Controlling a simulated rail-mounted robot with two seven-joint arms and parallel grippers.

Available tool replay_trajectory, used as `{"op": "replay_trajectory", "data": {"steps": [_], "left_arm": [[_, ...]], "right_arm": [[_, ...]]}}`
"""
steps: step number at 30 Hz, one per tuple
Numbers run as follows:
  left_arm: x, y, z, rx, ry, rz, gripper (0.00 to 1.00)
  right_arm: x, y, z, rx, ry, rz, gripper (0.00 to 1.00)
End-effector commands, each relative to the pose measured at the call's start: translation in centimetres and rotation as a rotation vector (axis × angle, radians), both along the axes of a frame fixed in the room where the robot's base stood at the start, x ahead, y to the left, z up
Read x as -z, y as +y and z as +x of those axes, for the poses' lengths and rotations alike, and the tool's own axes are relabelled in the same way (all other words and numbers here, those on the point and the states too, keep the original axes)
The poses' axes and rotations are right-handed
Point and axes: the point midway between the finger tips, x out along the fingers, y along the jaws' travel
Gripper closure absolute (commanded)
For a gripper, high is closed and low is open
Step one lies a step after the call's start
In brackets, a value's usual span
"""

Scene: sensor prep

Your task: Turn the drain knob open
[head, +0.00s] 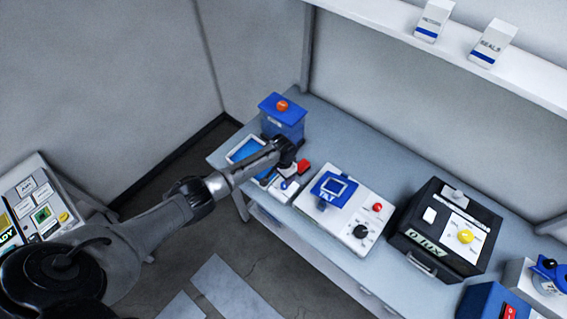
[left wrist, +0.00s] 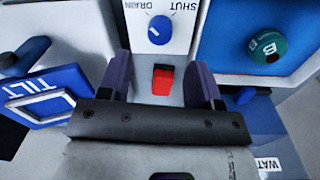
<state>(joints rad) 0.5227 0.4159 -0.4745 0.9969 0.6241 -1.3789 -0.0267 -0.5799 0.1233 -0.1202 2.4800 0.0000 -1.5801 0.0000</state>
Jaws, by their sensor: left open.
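The drain knob (left wrist: 160,30) is a blue round knob with a white mark, on a white panel lettered DRAIN and SHUT upside down in the left wrist view. I cannot tell which word its mark points to. In the head view a small blue knob (head: 284,185) shows on the white unit below my left gripper (head: 289,158). In the left wrist view my left gripper (left wrist: 161,64) is open, its purple fingers apart and empty. The knob lies beyond the fingertips, apart from them. A red block (left wrist: 162,80) shows between the fingers. My right gripper is not in view.
A blue box with an orange button (head: 282,106) stands behind the gripper. A white TILT unit (head: 340,225) is to the right, then a black lux box (head: 425,250). A blue tray (head: 240,150) lies left. A shelf (head: 400,20) runs above the bench.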

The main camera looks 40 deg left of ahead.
Motion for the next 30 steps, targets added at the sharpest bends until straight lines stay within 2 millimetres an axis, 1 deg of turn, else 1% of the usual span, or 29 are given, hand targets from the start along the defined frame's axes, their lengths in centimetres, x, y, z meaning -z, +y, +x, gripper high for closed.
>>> {"op": "replay_trajectory", "data": {"steps": [1, 6, 12, 18, 30], "left_arm": [[-1.2, 0.1, 0.1, 0.001, -0.004, 0.0, 0.42], [-4.1, 0.2, 0.1, 0.001, -0.003, 0.001, 0.42], [-6.4, 0.3, 0.1, 0.0, -0.001, 0.0, 0.42], [-7.3, 0.3, 0.1, 0.0, 0.0, 0.0, 0.42], [-7.4, 0.3, 0.1, 0.0, 0.0, 0.0, 0.42]], "right_arm": [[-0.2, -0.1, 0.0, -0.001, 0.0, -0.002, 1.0], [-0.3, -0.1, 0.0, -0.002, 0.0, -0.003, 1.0], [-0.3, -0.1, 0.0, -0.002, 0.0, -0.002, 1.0], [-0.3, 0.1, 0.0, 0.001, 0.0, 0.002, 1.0], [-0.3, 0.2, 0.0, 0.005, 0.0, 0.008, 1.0]]}}
